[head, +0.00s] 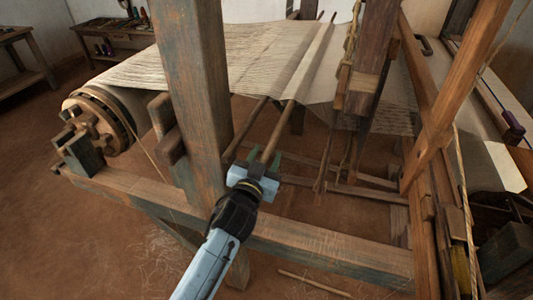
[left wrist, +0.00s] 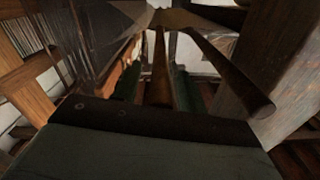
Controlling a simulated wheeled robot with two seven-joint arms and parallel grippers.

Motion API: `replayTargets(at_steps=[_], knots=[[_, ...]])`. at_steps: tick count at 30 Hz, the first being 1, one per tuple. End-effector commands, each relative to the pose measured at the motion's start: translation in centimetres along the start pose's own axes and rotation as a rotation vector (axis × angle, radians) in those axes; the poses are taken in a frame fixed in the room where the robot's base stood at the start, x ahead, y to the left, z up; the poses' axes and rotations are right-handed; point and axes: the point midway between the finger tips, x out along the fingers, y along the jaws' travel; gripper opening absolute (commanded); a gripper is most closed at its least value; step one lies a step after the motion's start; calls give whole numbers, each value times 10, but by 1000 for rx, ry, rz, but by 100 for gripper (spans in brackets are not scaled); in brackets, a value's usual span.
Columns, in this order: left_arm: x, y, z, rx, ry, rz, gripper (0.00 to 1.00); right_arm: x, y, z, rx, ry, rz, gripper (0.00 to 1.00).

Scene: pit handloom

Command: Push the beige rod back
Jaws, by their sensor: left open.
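The beige rod (head: 278,132) runs from among the warp threads toward my left gripper (head: 257,163), near end lowest. My left gripper is open, with its green fingers on either side of the rod's near end. In the left wrist view the rod (left wrist: 160,72) stands between the two fingers (left wrist: 155,88), with a small gap visible at each side. Whether its end touches the palm is hidden. My right gripper is not in view.
A thick wooden post (head: 192,90) stands left of the gripper. A frame beam (head: 320,246) runs below. The warp (head: 225,60) stretches behind.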

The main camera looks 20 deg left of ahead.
Motion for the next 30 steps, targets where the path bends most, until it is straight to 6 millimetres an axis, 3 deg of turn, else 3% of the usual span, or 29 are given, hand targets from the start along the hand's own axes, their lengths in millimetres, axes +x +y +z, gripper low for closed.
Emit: replayTargets(at_steps=[4,13,23,30], knots=[[10,0,0,0,0,0,41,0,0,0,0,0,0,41],[11,0,0,0,0,0,41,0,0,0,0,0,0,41],[11,0,0,0,0,0,0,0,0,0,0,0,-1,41],[11,-3,0,1,-1,0,0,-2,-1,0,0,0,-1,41]])
